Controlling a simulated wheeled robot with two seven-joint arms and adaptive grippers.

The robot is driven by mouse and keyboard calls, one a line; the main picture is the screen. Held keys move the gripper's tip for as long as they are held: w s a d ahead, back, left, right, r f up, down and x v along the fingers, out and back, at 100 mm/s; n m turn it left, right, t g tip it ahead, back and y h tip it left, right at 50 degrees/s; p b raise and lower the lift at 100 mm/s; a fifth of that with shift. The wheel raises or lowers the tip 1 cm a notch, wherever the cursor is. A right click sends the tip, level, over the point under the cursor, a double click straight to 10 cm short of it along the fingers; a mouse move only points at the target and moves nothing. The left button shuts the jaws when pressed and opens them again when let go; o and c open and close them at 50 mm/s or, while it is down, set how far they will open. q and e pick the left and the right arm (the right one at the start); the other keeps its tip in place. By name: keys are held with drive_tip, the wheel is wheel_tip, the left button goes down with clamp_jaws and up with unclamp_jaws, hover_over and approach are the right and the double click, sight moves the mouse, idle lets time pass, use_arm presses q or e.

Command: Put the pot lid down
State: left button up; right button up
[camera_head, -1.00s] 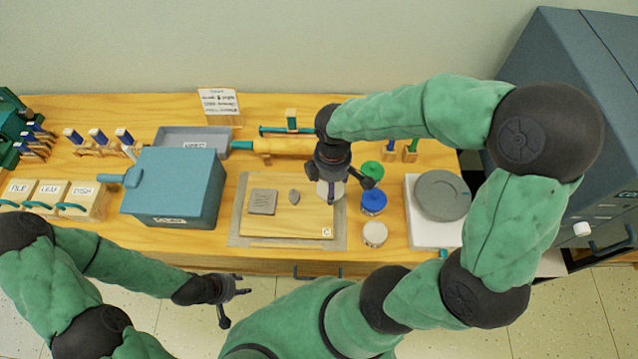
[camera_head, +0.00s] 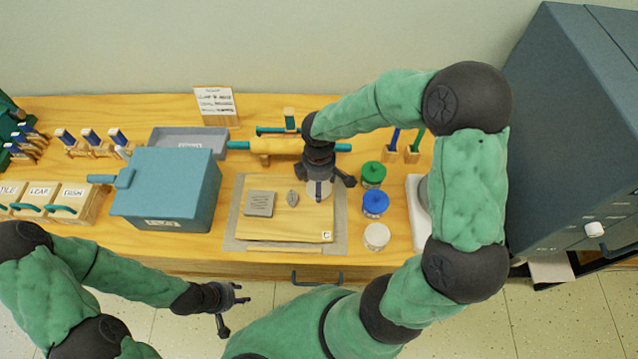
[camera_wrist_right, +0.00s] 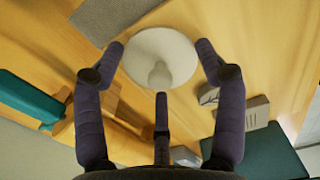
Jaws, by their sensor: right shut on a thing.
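The pot lid is a pale round disc with a small knob (camera_wrist_right: 160,55). In the head view the lid (camera_head: 319,191) shows as a pale patch below my right gripper (camera_head: 325,178), over the right part of the wooden board (camera_head: 285,225). In the right wrist view the fingers of my right gripper (camera_wrist_right: 160,72) surround the lid and are shut on it. I cannot tell whether the lid touches the board. My left gripper (camera_head: 232,302) is empty, with its fingers spread, in front of the table's front edge.
A grey slab (camera_head: 260,203) and a small grey leaf-shaped piece (camera_head: 292,198) lie on the board, left of the lid. Green (camera_head: 373,174), blue (camera_head: 376,203) and white (camera_head: 376,236) jars stand right of it. A blue-grey box (camera_head: 168,188) stands left.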

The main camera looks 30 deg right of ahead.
drive_tip(key=shift+f, duration=0.1)
drive_tip(key=o, duration=0.8)
drive_tip(key=shift+o, duration=0.2)
wheel_tip(320, 180, up, 12)
drive_tip(key=p, duration=0.4)
drive_tip(key=shift+r, duration=0.2)
